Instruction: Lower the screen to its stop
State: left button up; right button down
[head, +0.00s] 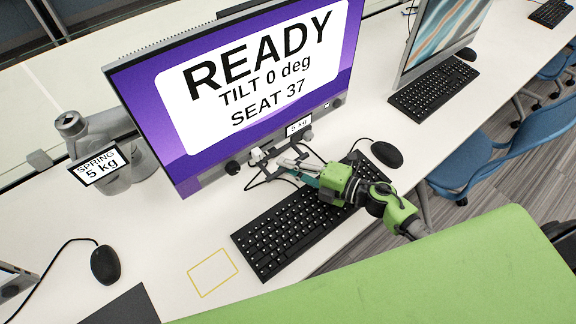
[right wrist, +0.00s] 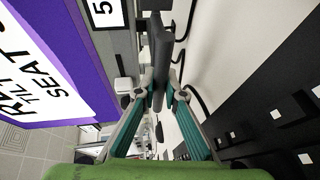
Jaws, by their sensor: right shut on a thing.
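The screen (head: 240,85) stands over the desk with a lit purple face. It reads READY, TILT 0 deg, SEAT 37. Below its lower edge is a small label (head: 299,127) starting with 5, and the label also shows in the right wrist view (right wrist: 108,13). My right gripper (head: 284,165) is at the screen's lower edge, above the keyboard. In the right wrist view my right gripper (right wrist: 160,92) is shut on a dark upright bar (right wrist: 161,45). How the bar joins the screen is hidden. My left gripper is not in view.
A grey jointed stand (head: 125,145) with a SPRING 5 kg sign (head: 100,168) is left of the screen. A keyboard (head: 290,232) lies below my right gripper, with mice (head: 386,154) nearby. A yellow outline (head: 212,273) marks clear desk. A second monitor (head: 440,40) stands at right.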

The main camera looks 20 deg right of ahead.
jog(key=c, duration=2.1)
grip_release()
jog(key=shift+s+f, duration=0.2)
jog(key=shift+f, duration=0.3)
jog(key=shift+r, duration=0.1)
jog(key=shift+d+r, duration=0.1)
jog(key=v, duration=1.2)
jog(key=shift+r, duration=0.15)
